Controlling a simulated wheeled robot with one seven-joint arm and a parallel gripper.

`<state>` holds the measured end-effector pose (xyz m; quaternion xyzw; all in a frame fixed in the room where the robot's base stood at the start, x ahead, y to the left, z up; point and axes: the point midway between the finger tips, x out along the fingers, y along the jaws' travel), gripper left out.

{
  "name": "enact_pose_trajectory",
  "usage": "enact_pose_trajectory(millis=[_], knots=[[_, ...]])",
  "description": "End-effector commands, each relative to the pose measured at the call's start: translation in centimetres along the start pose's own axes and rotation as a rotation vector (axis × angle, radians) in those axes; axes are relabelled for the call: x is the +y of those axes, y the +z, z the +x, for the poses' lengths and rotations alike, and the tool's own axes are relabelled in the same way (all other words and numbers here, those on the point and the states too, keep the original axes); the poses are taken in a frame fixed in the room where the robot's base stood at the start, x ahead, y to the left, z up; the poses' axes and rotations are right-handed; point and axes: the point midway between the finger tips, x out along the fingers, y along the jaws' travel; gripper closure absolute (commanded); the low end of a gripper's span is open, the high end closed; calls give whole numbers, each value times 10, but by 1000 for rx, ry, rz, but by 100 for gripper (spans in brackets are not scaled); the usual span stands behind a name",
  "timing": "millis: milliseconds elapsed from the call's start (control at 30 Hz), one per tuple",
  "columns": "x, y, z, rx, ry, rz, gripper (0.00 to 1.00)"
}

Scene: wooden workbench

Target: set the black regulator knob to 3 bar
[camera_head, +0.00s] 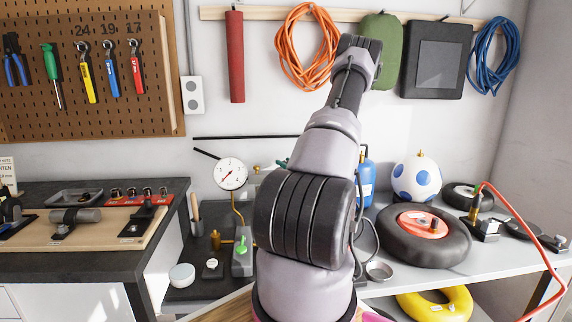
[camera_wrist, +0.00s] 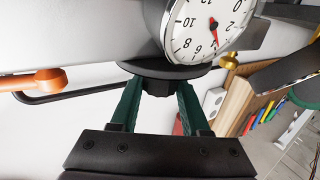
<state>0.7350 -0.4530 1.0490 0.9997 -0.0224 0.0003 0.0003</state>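The black regulator knob (camera_wrist: 160,87) is in the wrist view just below the round white pressure gauge (camera_wrist: 190,20), under a wider dark disc. My gripper (camera_wrist: 160,90) has its two green fingers on either side of the knob, and the knob fills the gap between the fingertips. The gauge's red needle points near the 4, though the small figures are hard to read. The gauge also shows in the head view (camera_head: 230,174), left of my arm. My arm hides the gripper and knob there.
In the head view, a tyre (camera_head: 425,250), a spotted ball (camera_head: 416,180) and a blue bottle (camera_head: 367,178) stand right of my arm. A green-topped valve (camera_head: 241,247) and a white round tin (camera_head: 182,275) are to the left. A pegboard (camera_head: 90,115) holds tools.

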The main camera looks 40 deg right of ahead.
Motion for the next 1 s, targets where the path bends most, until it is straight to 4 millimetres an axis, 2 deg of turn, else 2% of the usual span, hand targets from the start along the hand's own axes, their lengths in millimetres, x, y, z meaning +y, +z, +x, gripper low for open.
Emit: enact_pose_trajectory(millis=[167,600,1000], knots=[[1,0,0,3,-42,0,100],[0,0,1,3,-362,-1,100],[0,0,0,-1,-393,0,100]])
